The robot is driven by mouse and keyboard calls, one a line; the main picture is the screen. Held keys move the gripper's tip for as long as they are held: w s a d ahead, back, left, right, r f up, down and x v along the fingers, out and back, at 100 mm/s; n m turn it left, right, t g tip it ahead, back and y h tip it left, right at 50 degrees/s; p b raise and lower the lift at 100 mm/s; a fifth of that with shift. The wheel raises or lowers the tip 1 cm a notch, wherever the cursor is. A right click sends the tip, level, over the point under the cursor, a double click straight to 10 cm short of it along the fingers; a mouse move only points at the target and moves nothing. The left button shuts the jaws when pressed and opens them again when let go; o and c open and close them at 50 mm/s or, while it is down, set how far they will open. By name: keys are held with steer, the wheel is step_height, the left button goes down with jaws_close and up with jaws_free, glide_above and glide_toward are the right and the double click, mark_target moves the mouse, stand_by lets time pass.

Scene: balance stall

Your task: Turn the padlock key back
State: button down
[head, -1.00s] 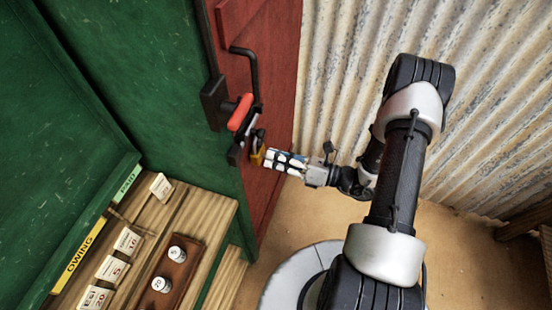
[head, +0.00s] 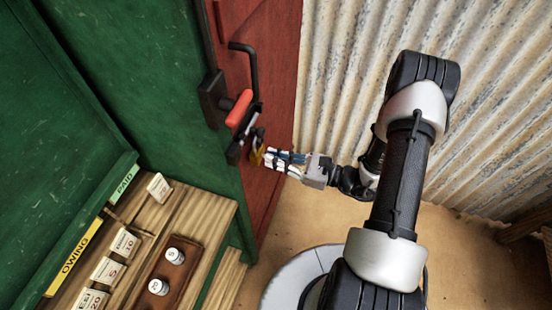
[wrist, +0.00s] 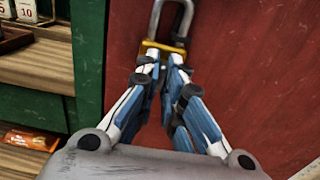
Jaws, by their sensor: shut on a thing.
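The padlock (head: 257,155), with a brass body, hangs at the black latch on the red door. In the wrist view the padlock (wrist: 163,46) shows its grey shackle above and its brass underside towards me. My gripper (head: 268,157) reaches it from the right. Its fingertips (wrist: 161,66) are close together right at the underside of the brass body. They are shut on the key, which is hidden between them. The padlock looks tilted in the head view. I cannot tell whether the shackle is fully seated.
A red-gripped lever (head: 239,109) and a black pull handle (head: 250,72) stand out from the door just above the padlock. A wooden counter (head: 205,205) with price blocks and small weights is at lower left. A corrugated wall (head: 340,90) stands behind my arm.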

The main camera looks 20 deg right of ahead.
stand_by(0.4)
steer(key=c, duration=1.7)
jaws_free()
steer(key=v, duration=1.2)
